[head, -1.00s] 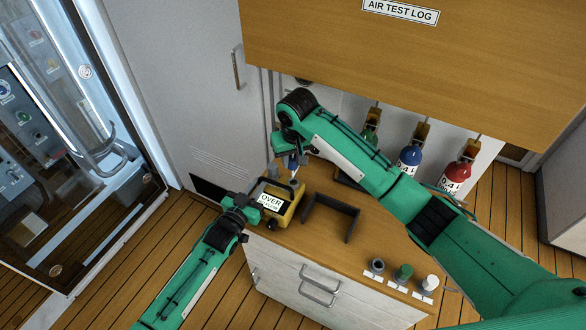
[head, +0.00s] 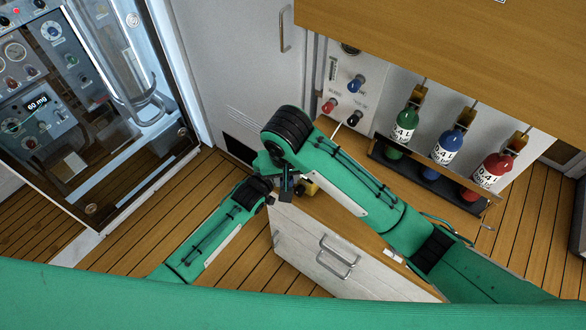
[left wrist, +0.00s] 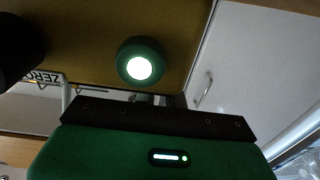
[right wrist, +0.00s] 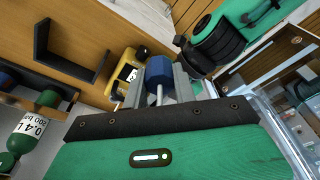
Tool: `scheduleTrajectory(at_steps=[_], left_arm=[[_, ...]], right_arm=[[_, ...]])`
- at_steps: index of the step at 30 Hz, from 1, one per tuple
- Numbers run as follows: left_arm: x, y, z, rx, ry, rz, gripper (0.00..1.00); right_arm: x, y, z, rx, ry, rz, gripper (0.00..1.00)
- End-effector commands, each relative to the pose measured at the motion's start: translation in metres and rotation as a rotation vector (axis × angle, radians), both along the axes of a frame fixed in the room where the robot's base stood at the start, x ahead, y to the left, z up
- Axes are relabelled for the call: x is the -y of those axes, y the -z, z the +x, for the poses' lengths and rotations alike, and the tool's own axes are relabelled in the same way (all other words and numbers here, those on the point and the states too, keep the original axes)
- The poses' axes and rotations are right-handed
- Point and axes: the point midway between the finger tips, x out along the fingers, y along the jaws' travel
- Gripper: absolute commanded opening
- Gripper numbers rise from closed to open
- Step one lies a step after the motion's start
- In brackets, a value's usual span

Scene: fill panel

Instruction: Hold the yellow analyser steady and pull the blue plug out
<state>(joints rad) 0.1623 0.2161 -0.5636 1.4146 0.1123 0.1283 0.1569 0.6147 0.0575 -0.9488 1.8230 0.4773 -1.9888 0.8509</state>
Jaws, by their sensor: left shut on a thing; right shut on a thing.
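The yellow analyser (head: 308,188) sits at the bench's left end, mostly hidden behind my right arm in the head view. Part of it shows in the right wrist view (right wrist: 122,73). My left gripper (head: 268,188) is shut at its left side; its hold is hidden in the head view. My right gripper (head: 287,184) is beside the analyser, pointing down. In the right wrist view the blue plug (right wrist: 158,68) is between its shut fingers, with a pale stem. I cannot tell whether the plug is still seated.
A black bracket (right wrist: 72,55) stands on the bench. A knobbed panel (head: 345,90) is on the wall. A glass-fronted cabinet (head: 110,100) stands left.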

Motion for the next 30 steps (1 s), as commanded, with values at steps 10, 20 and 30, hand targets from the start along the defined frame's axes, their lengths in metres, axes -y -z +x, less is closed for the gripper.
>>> scheduleTrajectory(at_steps=[10, 20, 30], left_arm=[[0.0, 0.0, 0.0, -0.001, 0.0, 0.0, 0.0], [0.0, 0.0, 0.0, -0.001, 0.0, -0.001, 0.0], [0.0, 0.0, 0.0, 0.0, 0.0, 0.0, 0.37]], right_arm=[[0.0, -0.03, 0.001, 0.005, -0.004, 0.0, 0.06], [0.0, -0.041, -0.001, 0.0, -0.002, -0.001, 0.06], [0.0, -0.041, 0.0, 0.0, -0.001, 0.0, 0.06]])
